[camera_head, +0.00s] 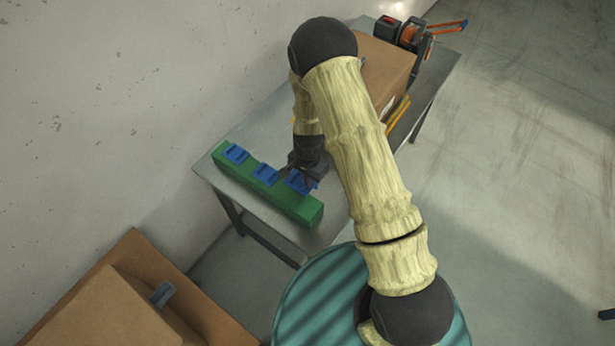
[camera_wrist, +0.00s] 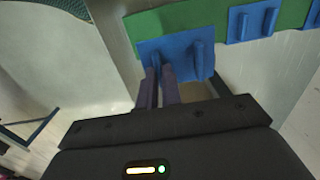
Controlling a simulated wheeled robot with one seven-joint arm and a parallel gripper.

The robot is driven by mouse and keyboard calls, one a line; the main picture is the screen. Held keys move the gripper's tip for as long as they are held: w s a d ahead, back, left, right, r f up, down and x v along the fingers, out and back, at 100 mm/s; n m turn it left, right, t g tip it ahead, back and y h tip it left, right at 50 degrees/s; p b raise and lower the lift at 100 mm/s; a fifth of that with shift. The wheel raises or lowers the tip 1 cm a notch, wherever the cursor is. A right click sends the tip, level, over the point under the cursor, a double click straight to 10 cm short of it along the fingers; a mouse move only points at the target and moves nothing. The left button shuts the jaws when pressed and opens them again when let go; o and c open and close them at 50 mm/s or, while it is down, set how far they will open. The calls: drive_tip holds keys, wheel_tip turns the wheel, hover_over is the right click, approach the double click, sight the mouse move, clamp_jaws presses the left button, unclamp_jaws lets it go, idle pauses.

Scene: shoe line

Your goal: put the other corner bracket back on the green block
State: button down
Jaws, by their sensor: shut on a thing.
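The green block (camera_head: 303,208) lies along the near-left edge of the grey table. Two blue corner brackets sit on it, one at the left end (camera_head: 236,153) and one near the middle (camera_head: 266,174). My gripper (camera_wrist: 160,72) is shut on a rib of a third blue corner bracket (camera_wrist: 190,50). This held bracket is at the right part of the green block in the head view and overlaps the block's edge in the wrist view. I cannot tell whether it rests on the block. The arm and fingers partly hide it.
The table (camera_head: 262,130) also bears a cardboard box (camera_head: 384,68), yellow sticks beside it and an orange and black device (camera_head: 415,38) at the far end. A wall runs along the left. Cardboard boxes (camera_head: 110,306) stand at the lower left.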

sight(307, 199)
drive_tip(key=shift+f+b, duration=2.95)
drive_tip(key=shift+f, duration=1.35)
drive_tip(key=shift+f+b, duration=0.4)
drive_tip(key=c, duration=1.1)
unclamp_jaws()
drive_tip(key=shift+r, duration=0.15)
drive_tip(key=shift+r+p, duration=2.45)
drive_tip(key=shift+r, duration=0.95)
drive_tip(key=shift+s, duration=0.1)
